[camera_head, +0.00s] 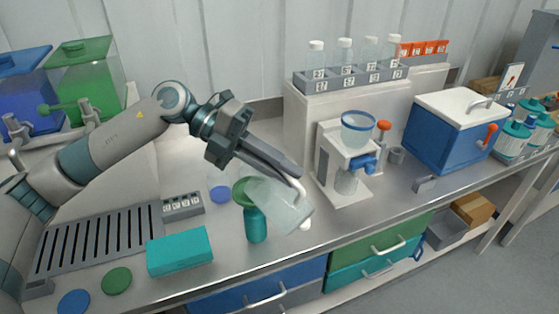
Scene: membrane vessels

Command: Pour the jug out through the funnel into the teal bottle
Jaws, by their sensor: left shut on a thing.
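The teal bottle (256,225) stands upright on the bench, near its front edge. A green funnel (242,191) sits at the bottle's mouth, partly hidden behind the jug. My left gripper (296,174) is shut on the clear jug (281,205) near its white handle. My right gripper is not in view.
A teal box (180,251) and a slotted grey drain (98,240) lie to the left. A white stand with a clear cup (357,130) is to the right, with a blue cooler (455,132) beyond. A small blue-based vessel (220,190) stands behind the funnel.

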